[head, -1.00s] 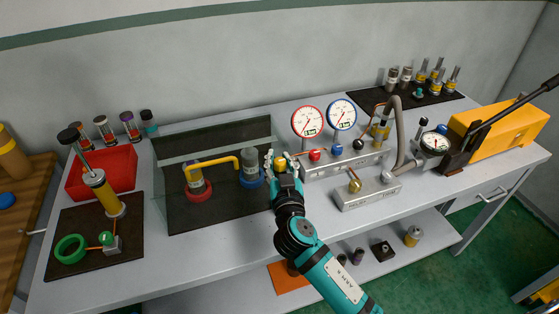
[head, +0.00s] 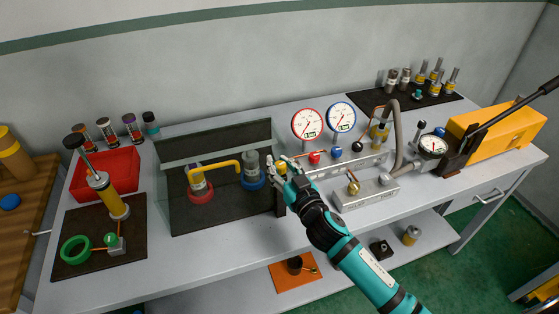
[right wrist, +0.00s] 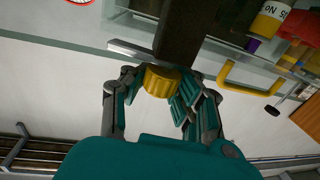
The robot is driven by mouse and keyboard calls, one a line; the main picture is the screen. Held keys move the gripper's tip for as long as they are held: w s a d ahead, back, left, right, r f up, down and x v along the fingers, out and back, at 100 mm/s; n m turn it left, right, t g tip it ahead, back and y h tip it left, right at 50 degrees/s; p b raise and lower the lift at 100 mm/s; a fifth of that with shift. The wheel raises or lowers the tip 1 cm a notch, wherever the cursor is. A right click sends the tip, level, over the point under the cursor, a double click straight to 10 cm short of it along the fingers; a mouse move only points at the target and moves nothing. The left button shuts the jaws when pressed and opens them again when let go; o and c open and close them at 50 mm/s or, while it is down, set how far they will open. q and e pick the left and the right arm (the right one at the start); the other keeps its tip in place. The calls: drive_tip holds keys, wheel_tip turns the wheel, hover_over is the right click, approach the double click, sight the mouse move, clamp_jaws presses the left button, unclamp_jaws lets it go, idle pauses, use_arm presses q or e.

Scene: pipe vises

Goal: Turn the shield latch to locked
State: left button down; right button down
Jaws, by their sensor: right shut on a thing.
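The shield is a clear panel in front of the dark mat, with a dark post (head: 281,205) at its right end. A ribbed yellow latch knob (right wrist: 162,80) sits on this post in the right wrist view, with a flat silver bar (right wrist: 130,49) beside it. My right gripper (head: 280,168) is at the post in the head view. In the right wrist view its fingers (right wrist: 160,92) are around the yellow knob, shut on it. In the head view the fingers mostly hide the knob. My left gripper is not in view.
Just right of my gripper stand a red gauge (head: 307,123), a blue gauge (head: 341,114) and a valve block (head: 365,191). A red tray (head: 105,172) is at left.

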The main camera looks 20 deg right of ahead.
drive_tip(key=shift+f+n+g+y+p, duration=0.1)
drive_tip(key=shift+n+g+y+p, duration=0.5)
drive_tip(key=shift+n+y, duration=0.9)
drive_tip(key=shift+n+g+y+p, duration=0.4)
drive_tip(key=shift+n+g+y, duration=0.1)
drive_tip(key=shift+y, duration=0.9)
drive_tip(key=shift+n+g+y, duration=0.5)
drive_tip(key=shift+n+y, duration=0.2)
drive_tip(key=shift+y, duration=0.1)
drive_tip(key=shift+n+g+y, duration=0.7)
drive_tip(key=shift+y, duration=0.3)
drive_tip(key=shift+n+g+y+b, duration=1.05)
drive_tip(key=shift+n+g+y, duration=0.5)
drive_tip(key=shift+g, duration=0.45)
drive_tip(key=shift+n+g+y+b, duration=0.95)
drive_tip(key=shift+n+g+b, duration=0.4)
drive_tip(key=shift+g+b, duration=0.35)
drive_tip(key=c, duration=1)
unclamp_jaws()
drive_tip(key=shift+s+d, duration=0.1)
drive_tip(key=shift+d, duration=0.05)
